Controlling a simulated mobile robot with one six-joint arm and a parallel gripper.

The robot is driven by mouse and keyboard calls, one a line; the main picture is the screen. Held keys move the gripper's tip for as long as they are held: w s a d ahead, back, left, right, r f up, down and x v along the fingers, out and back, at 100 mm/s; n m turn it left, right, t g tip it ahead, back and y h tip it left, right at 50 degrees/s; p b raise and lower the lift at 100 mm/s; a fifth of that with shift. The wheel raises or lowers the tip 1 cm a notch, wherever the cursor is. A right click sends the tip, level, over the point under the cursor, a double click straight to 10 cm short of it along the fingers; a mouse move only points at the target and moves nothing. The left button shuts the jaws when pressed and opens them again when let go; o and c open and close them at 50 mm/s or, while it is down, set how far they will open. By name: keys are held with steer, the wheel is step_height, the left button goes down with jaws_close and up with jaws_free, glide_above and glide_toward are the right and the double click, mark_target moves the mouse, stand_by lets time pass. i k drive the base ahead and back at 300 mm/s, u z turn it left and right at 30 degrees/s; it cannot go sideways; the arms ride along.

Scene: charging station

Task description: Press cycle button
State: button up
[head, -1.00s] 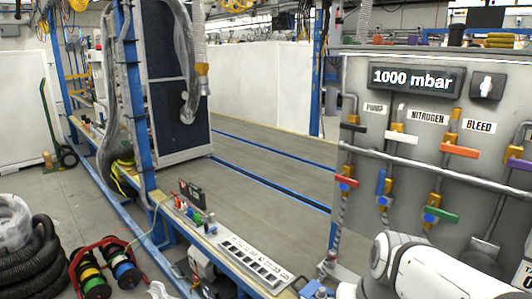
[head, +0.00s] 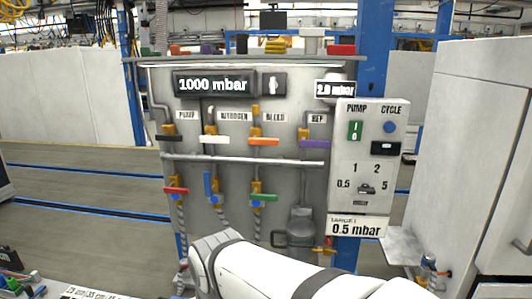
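The cycle button is a round blue button (head: 390,127) under the "CYCLE" label. It sits at the upper right of a light grey control box (head: 345,188) on the right side of the panel. A green pump switch (head: 355,131) is to its left, and a small dark display (head: 386,148) is just below it. My white arm shows at the bottom centre, below the box. My gripper is not visible, so its state is hidden.
The grey valve panel (head: 290,85) carries a "1000 mbar" display (head: 214,84) and several coloured handles. A "0.5 mbar" sign (head: 355,227) is under the control box. A white cabinet (head: 463,150) stands at the right. Blue rails cross the grey surface at left.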

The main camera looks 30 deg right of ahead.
mark_target(390, 127)
steer(key=z, duration=1.7)
